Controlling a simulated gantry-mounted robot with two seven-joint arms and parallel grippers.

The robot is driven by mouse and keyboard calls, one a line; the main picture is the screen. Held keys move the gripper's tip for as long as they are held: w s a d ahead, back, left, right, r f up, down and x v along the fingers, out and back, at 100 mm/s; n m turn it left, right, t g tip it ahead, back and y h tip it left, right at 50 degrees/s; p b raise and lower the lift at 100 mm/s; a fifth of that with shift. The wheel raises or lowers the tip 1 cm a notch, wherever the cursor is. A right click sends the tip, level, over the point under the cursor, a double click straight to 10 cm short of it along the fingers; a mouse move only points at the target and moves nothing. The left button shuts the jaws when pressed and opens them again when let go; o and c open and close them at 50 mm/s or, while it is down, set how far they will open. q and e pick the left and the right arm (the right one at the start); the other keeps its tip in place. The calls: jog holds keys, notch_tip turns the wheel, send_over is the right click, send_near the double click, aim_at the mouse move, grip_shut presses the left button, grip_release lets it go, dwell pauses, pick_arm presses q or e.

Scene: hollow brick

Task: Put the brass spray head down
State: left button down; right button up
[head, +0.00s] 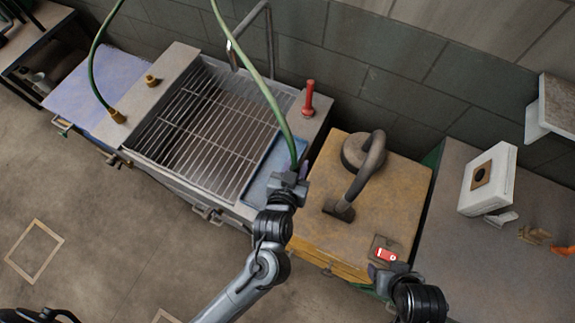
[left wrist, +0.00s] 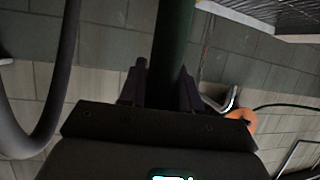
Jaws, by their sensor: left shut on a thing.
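My left gripper (head: 290,182) is shut on the lower end of a green hose (head: 262,88), above the blue tray at the sink's right end. In the left wrist view, the dark green hose (left wrist: 173,45) runs upright between the two fingers (left wrist: 161,90). No brass spray head shows clearly at this end; the gripper may hide it. A brass fitting (head: 117,116) joins another stretch of green hose to the left ledge. My right gripper (head: 392,272) is beside a red switch at the yellow cabinet's front; its finger gap is unclear.
The sink has a metal grating (head: 205,125) and a blue tray (head: 262,170). A red-handled post (head: 309,97) stands behind. A yellow cabinet (head: 330,235) with a thick curved pipe (head: 365,170) is right of my left gripper. A white box (head: 488,180) sits on the right counter.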

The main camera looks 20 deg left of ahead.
pick_arm(q)
jog(key=w+a+f, duration=0.7)
jog(key=a+f, duration=0.1)
jog(key=f, duration=0.2)
jog(key=shift+w+a+f, duration=0.15)
jog(key=shift+f, duration=0.2)
jog(key=shift+f, duration=0.1)
jog(key=c, duration=0.8)
grip_release()
